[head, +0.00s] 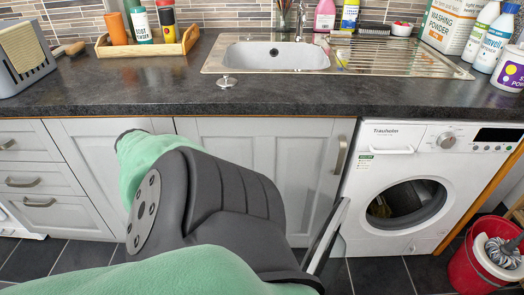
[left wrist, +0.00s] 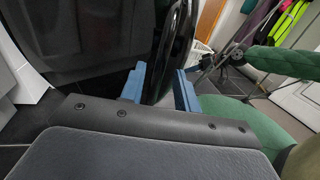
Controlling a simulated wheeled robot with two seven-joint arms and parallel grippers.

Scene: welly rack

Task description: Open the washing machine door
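The white washing machine (head: 432,180) stands under the counter at the right in the head view. Its round opening shows the drum inside, and its door (head: 329,236) stands swung out to the left, seen nearly edge-on. In the head view my left arm hides that gripper.
Grey cabinets (head: 262,150) stand left of the machine. A red bucket (head: 472,268) with a mop stands on the floor at the right. Above, the dark counter (head: 300,98) holds a sink and several bottles. The tiled floor before the machine is clear.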

